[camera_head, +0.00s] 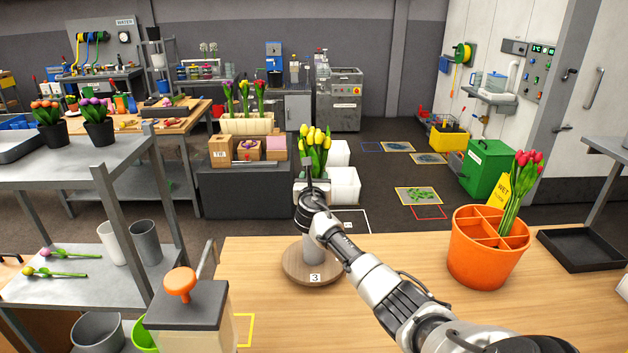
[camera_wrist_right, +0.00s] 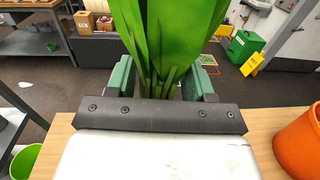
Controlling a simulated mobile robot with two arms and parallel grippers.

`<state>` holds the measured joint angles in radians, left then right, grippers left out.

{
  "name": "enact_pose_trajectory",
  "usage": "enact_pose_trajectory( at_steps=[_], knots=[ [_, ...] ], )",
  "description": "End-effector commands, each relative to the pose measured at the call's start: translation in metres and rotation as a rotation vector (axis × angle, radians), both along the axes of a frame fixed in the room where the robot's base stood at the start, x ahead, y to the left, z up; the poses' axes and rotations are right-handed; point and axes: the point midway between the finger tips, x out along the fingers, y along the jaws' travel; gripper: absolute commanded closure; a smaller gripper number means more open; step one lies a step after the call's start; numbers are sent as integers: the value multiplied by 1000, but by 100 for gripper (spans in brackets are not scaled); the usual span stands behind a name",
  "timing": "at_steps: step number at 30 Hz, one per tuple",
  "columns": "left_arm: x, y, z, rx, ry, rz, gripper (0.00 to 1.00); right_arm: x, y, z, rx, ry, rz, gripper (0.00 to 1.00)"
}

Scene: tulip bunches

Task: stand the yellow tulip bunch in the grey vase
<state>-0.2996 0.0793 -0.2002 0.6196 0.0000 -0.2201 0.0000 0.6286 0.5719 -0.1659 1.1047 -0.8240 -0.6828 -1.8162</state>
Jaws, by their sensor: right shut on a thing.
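The yellow tulip bunch (camera_head: 316,138) is upright in the head view, heads at the top and green leaves below. My right gripper (camera_head: 309,184) is shut on it. In the right wrist view the green stems and leaves (camera_wrist_right: 165,40) rise between the green-padded fingers of the same gripper (camera_wrist_right: 165,82). A grey cylindrical thing, perhaps the grey vase (camera_head: 311,250), stands on a round wooden base marked 3 (camera_head: 297,272), below the gripper and partly hidden by my arm. I cannot tell whether the stems are in it. My left gripper is out of view.
An orange divided pot (camera_head: 480,262) with red tulips (camera_head: 522,180) stands right on the wooden table (camera_head: 400,258). A lidded box with an orange knob (camera_head: 182,284) is front left. The shelf holds another grey vase-like cup (camera_head: 146,242).

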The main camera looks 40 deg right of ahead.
Motion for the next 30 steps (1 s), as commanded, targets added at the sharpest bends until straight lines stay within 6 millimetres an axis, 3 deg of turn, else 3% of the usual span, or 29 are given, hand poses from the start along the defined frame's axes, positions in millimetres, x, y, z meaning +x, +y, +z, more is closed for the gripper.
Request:
enact_pose_trajectory(
  at_steps=[7, 8, 13, 19, 23, 30],
  knots=[
    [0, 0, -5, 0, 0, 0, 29, 0, 0, -8, -2, -1, 0, 80],
    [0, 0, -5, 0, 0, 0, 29, 0, 0, -7, -2, -1, 0, 45],
    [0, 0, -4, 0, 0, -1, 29, 0, 0, -7, -1, 0, 0, 19],
    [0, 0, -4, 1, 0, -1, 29, 0, 0, -7, -1, 0, 0, 17],
    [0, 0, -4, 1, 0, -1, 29, 0, 0, -9, 0, 1, 0, 0],
    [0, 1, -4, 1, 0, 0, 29, 0, 0, -8, -1, 1, 0, 0]
  ],
)
